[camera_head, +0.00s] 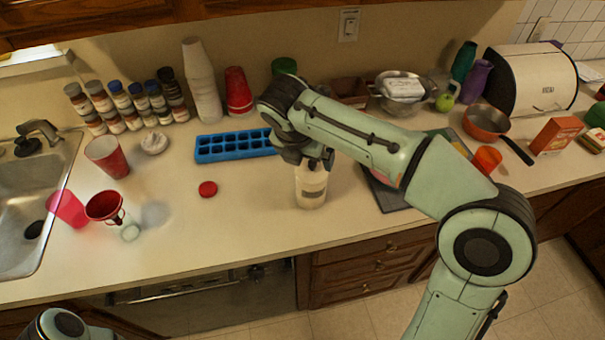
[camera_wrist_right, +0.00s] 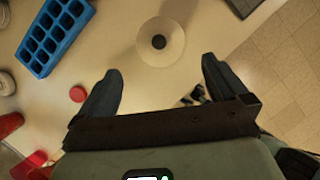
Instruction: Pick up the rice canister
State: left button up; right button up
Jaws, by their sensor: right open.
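The pale, translucent canister (camera_head: 311,188), which I take to be the rice canister, stands upright on the counter in the head view. My right gripper (camera_head: 310,161) is right over its top and hides part of it. In the right wrist view the canister (camera_wrist_right: 161,41) shows from above as a round, pale shape with a dark centre. My right gripper (camera_wrist_right: 162,72) is open there, with the canister ahead of and between its fingers. My left gripper is out of view; part of my left arm shows at the lower left.
A blue ice tray (camera_head: 235,145) and red lid (camera_head: 208,188) lie left of the canister. A dark board (camera_head: 392,199) lies close on its right. Red cups (camera_head: 107,157) stand near the sink (camera_head: 38,200).

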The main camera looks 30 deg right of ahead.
aim_at(312, 170)
jog(key=x, duration=0.4)
jog(key=b+x, duration=0.1)
jog(key=x, duration=0.2)
jog(key=shift+s+f, duration=0.1)
jog(key=shift+s, duration=0.25)
jog(key=x, duration=0.5)
jog(key=shift+w+d+f, duration=0.2)
jog(key=shift+w+f, duration=0.05)
jog(key=shift+w, duration=0.2)
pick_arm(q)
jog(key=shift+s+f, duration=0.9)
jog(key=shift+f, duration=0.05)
pick_arm(e)
jog(key=shift+r, duration=0.1)
jog(key=c, duration=1.4)
